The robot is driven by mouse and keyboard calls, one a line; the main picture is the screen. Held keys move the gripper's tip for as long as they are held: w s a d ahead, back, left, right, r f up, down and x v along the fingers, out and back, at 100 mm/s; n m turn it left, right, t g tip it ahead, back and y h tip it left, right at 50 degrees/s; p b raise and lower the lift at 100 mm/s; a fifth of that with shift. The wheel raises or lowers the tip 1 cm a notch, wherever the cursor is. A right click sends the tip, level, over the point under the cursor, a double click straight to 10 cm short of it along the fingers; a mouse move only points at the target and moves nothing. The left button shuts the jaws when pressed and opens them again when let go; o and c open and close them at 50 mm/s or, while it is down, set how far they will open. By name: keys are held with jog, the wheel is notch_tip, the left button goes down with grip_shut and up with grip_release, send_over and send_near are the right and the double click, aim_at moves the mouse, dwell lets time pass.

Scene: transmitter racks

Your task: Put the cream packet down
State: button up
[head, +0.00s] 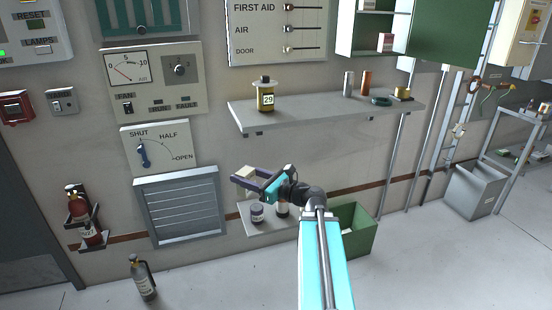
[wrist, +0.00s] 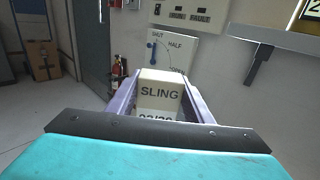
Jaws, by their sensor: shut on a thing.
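A cream packet labelled "SLING" (wrist: 160,92) is held between the two purple fingers of my gripper (wrist: 160,105) in the wrist view. Its lower part is hidden behind my wrist. In the head view the packet (head: 245,172) shows small and pale at the tip of my gripper (head: 247,179). My gripper is shut on it and holds it in the air, in front of the wall and above a low grey shelf. The packet appears apart from any surface.
The low shelf (head: 247,228) carries a dark jar (head: 257,213) and another container (head: 282,209). A green bin (head: 357,236) stands right of it. The upper shelf (head: 325,112) holds a yellow jar marked 29 (head: 265,98) and several small items, with clear room mid-shelf. Extinguishers (head: 143,278) stand left.

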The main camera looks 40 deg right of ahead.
jog(key=a+f+n+g+y, duration=0.3)
jog(key=a+f+y, duration=0.1)
jog(key=a, duration=0.8)
jog(key=a+f+n+g+y, duration=0.3)
jog(key=a+f, duration=0.3)
jog(key=a, duration=0.7)
jog(key=shift+s+f+n+y, duration=0.3)
jog(key=shift+s+f+y, duration=0.1)
jog(key=shift+y, duration=0.2)
jog(key=shift+w+a, duration=0.1)
jog(key=shift+a, duration=0.1)
